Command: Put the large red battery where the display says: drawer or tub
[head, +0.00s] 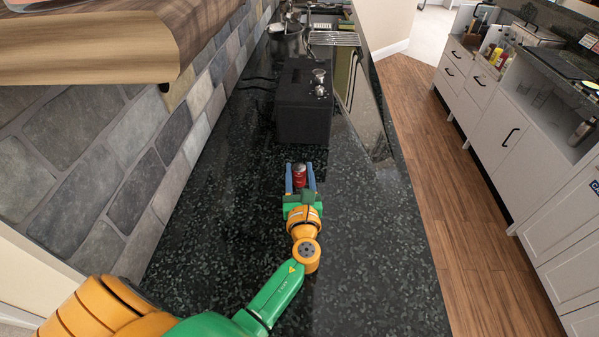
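A red cylinder with a dark top, which looks like the large red battery (299,176), is on the dark speckled counter in the head view. My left gripper (300,174) reaches forward along the counter, with its blue fingers apart, one on each side of the battery. I cannot tell whether the fingers press on it or leave a small gap. The palm hides the battery's near lower part. My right gripper is not in view. I see no readable display and no clear tub. White cabinet drawers (480,82) with black handles stand across the aisle.
A black box-shaped appliance (303,105) with metal knobs stands on the counter just beyond the battery. A metal pot (287,42) and a rack (334,38) are farther back. A stone wall borders the left. The near right counter (385,270) is clear.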

